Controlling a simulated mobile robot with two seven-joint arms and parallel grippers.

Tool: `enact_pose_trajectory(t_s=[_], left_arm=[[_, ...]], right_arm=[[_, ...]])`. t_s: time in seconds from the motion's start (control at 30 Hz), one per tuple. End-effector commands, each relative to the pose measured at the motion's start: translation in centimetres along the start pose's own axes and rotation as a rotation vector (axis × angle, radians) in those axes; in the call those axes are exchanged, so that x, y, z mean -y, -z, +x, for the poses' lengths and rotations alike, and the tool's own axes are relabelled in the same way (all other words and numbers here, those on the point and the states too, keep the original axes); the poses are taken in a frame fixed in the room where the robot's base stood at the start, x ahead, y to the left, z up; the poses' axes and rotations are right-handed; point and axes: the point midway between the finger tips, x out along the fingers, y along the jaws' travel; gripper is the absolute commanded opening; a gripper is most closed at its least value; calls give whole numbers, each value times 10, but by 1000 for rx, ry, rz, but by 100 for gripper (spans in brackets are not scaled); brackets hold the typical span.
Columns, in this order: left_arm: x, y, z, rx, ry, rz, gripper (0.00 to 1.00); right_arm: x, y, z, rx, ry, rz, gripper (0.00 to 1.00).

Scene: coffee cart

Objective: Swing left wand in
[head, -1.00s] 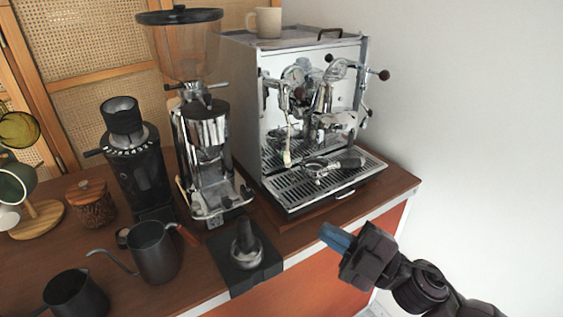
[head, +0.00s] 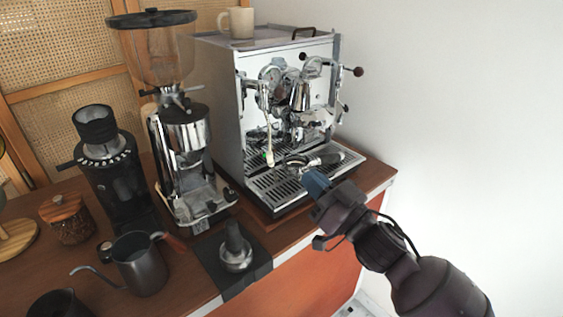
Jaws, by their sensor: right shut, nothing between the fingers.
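The chrome espresso machine (head: 222,95) stands at the back right of the cart. Its left wand (head: 266,132) hangs down at the left of the machine's front, with its pale tip above the drip tray. A portafilter (head: 318,160) with a dark handle lies on the drip tray (head: 283,186). My right gripper (head: 315,182) has blue fingertips and is shut and empty. In the picture it is just in front of the tray's front edge, below and right of the wand tip, apart from the wand. My left gripper is not in view.
A chrome grinder (head: 184,140) with a hopper stands left of the machine. A tamper (head: 236,250) sits on a black mat (head: 254,268) near the front edge. A kettle (head: 140,262), a black grinder (head: 115,170) and a lidded jar (head: 68,218) stand further left. A mug (head: 241,22) is on the machine.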

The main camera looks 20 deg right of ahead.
Motion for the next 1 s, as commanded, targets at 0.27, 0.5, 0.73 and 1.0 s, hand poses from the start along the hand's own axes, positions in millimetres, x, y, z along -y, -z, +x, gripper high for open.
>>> enact_pose_trajectory(t_s=[0.27,0.5,0.73,1.0], left_arm=[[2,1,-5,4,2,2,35],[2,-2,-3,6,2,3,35],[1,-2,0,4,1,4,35],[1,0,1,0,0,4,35]], right_arm=[[0,1,45,-2,1,-2,0],[0,-19,70,1,-1,0,0],[0,-29,80,1,0,-1,0],[0,-29,80,0,1,-1,0]])
